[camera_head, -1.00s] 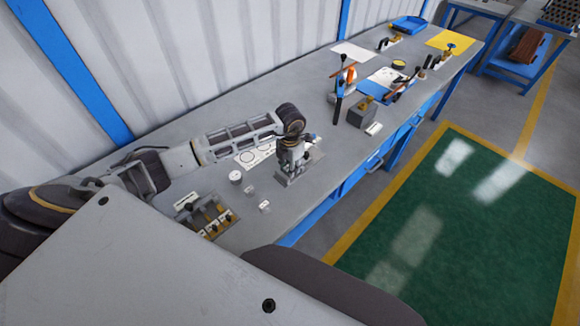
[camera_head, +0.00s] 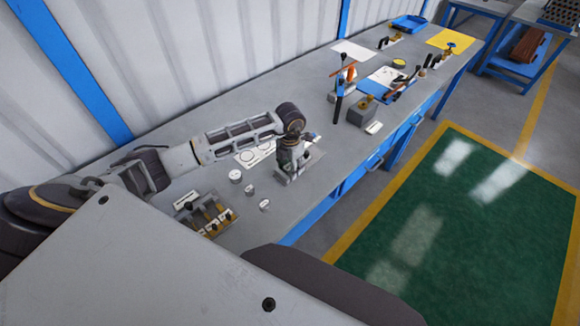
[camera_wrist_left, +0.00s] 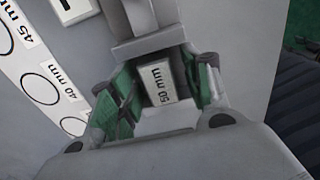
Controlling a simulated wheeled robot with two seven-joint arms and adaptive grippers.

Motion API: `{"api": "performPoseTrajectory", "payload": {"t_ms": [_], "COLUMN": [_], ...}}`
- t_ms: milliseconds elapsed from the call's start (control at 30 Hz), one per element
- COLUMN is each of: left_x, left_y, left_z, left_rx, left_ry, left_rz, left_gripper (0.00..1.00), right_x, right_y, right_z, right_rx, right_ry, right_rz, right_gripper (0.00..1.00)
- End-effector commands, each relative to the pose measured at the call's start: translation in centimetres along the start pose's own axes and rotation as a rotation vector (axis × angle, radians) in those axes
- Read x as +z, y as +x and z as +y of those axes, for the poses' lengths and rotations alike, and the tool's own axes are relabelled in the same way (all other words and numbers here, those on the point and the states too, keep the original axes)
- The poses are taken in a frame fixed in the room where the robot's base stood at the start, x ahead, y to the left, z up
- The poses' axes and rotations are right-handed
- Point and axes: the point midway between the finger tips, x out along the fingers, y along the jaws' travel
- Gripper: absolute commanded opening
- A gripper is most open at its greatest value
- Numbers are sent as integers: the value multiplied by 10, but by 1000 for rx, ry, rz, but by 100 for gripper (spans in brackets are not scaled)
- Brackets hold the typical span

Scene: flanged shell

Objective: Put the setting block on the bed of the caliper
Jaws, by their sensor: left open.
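My left gripper (camera_head: 291,166) points down over a grey metal fixture (camera_head: 303,168), seemingly the caliper, near the bench's front edge. In the left wrist view, the open left gripper (camera_wrist_left: 160,98) has its green-padded fingers on either side of a pale block marked "50 mm" (camera_wrist_left: 158,82), apparently the setting block. A grey upright part of the fixture (camera_wrist_left: 150,45) stands just beyond the block. The block seems to be at the fixture, but how it rests there is hidden by the gripper. In the head view the block cannot be made out. My right gripper is out of view.
A white sheet with circles and size labels (camera_wrist_left: 37,85) lies beside the fixture. Several small cylinders (camera_head: 235,176) and a rack of tools (camera_head: 205,214) stand nearer on the bench. A grey block with a black-handled tool (camera_head: 361,111) stands further along.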

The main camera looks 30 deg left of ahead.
Motion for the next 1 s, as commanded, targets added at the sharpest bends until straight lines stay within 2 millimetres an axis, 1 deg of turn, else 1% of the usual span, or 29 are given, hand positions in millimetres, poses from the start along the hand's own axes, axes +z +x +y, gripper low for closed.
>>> {"api": "performPoseTrajectory", "payload": {"t_ms": [133, 267, 800, 1000], "left_x": [1, 1, 0, 0], "left_y": [-7, -20, -98, -116], "left_z": [0, 0, 0, 0], "left_rx": [1, 0, 1, 0], "left_ry": [0, 0, 0, 0], "left_rz": [-2, -3, -2, -1], "left_gripper": [48, 48, 48, 48], "right_x": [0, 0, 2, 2], "right_y": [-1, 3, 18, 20], "right_z": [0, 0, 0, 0], "right_rx": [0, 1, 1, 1], "right_ry": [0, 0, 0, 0], "right_rz": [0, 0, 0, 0], "right_gripper": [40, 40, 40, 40]}}
